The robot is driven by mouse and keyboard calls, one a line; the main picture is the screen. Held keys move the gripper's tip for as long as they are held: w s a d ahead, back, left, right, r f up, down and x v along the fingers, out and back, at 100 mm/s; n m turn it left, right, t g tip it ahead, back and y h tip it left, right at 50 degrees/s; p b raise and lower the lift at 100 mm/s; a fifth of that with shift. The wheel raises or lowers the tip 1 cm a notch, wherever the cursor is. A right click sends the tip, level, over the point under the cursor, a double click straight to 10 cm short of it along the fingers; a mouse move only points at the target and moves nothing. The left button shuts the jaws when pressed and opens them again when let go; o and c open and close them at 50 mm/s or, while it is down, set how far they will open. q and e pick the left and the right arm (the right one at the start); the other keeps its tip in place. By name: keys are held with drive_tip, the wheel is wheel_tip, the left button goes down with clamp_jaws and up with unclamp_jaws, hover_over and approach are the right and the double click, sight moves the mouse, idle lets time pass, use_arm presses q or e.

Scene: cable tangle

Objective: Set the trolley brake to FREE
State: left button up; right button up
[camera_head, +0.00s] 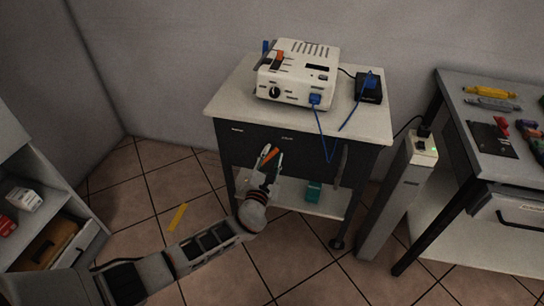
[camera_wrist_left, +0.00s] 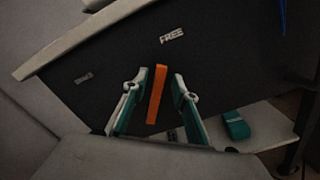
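The trolley (camera_head: 235,104) has a dark front panel with an orange brake lever (camera_head: 271,154). The lever also shows in the wrist view (camera_wrist_left: 157,94). A white FREE label (camera_wrist_left: 172,36) is on the panel, above and a little right of the lever there. A second label (camera_wrist_left: 84,78) lies to the left and is too blurred to read. My left gripper (camera_head: 268,160) is at the panel. In the wrist view its two fingers (camera_wrist_left: 158,90) stand open on either side of the lever, with a gap on each side. My right gripper is not in view.
A white device (camera_head: 300,72) with a blue cable (camera_head: 322,135) stands on the trolley top. The cable hangs over the front, right of my gripper. A teal box (camera_head: 313,192) sits on the lower shelf. A grey post (camera_head: 395,195) and a workbench (camera_head: 460,95) stand at the right.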

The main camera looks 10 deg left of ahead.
use_arm(q)
drive_tip(key=shift+s, duration=0.1)
drive_tip(key=s, duration=1.1)
drive_tip(key=shift+s+a, duration=0.25)
drive_tip(key=shift+s, duration=0.15)
